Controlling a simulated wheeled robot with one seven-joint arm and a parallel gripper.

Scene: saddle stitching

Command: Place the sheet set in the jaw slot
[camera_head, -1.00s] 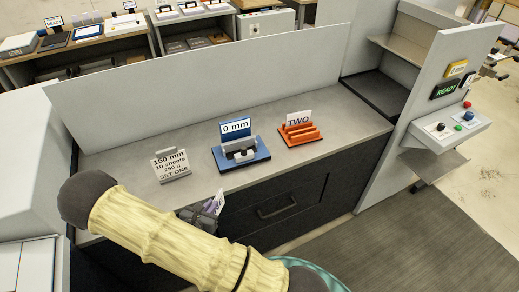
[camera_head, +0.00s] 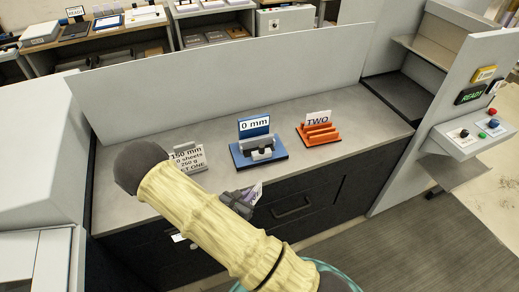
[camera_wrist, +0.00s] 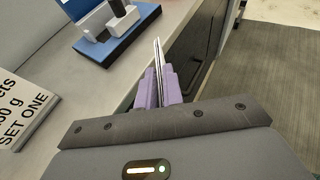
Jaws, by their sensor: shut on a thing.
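My gripper (camera_wrist: 160,90) is shut on a thin sheet set (camera_wrist: 160,52), seen edge-on as pale and dark lines between the purple fingers. In the head view my gripper (camera_head: 250,196) is in front of the counter's front edge, partly hidden by my arm; only a bit of purple shows at its tip. The blue jaw fixture (camera_head: 278,160) with grey jaw blocks and a "0 mm" sign stands on the counter behind the gripper. It also shows at the top left of the wrist view (camera_wrist: 122,46). The sheets are apart from it.
An orange rack (camera_head: 320,135) marked "TWO" stands right of the fixture. A tall panel rises behind. A control box (camera_head: 478,134) is at the right.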

